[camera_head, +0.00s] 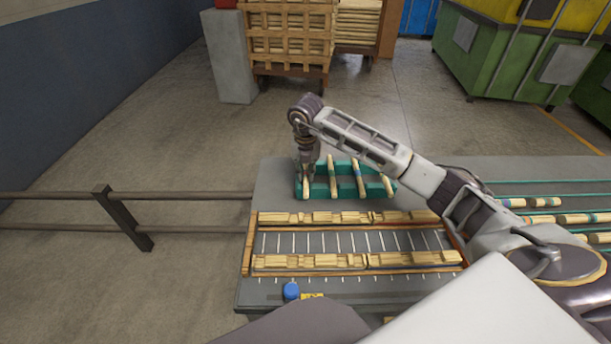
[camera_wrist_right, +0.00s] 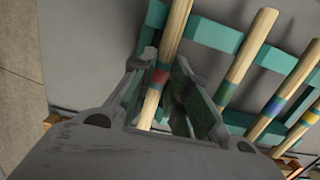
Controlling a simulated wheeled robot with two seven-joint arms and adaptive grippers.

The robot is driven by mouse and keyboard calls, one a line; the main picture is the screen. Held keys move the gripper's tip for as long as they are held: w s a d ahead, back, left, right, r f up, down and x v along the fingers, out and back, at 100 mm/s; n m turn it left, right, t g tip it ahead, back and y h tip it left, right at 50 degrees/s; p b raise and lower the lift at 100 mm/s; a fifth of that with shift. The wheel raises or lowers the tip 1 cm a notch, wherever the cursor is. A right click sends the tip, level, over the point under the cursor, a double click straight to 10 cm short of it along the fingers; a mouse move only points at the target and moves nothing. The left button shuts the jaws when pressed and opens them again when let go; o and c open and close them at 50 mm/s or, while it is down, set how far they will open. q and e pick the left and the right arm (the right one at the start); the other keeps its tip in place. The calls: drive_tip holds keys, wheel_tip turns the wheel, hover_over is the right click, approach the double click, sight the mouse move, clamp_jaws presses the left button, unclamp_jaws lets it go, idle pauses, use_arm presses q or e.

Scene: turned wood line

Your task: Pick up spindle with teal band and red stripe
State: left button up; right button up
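A pale wood spindle (camera_wrist_right: 179,22) lies across the teal rack (camera_wrist_right: 215,36) and passes between the fingers of my right gripper (camera_wrist_right: 164,62). It shows a red band and a little green-teal beside it; the exact order of colours is partly hard to make out. The fingers stand on either side of the spindle with small gaps, so the gripper looks open around it. In the head view my right gripper (camera_head: 306,176) points down over the leftmost spindle (camera_head: 306,189) on the rack. My left gripper is not in view.
Several other banded spindles, such as this one (camera_head: 359,179), lie to the right on the rack. A wood-edged fixture (camera_head: 350,241) with slats is in front. More spindles (camera_head: 584,218) lie on green rails at right. A blue knob (camera_head: 291,290) sits at the front edge.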

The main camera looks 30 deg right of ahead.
sight(305, 173)
clamp_jaws()
wheel_tip(305, 173, up, 10)
idle(0.7)
idle(0.4)
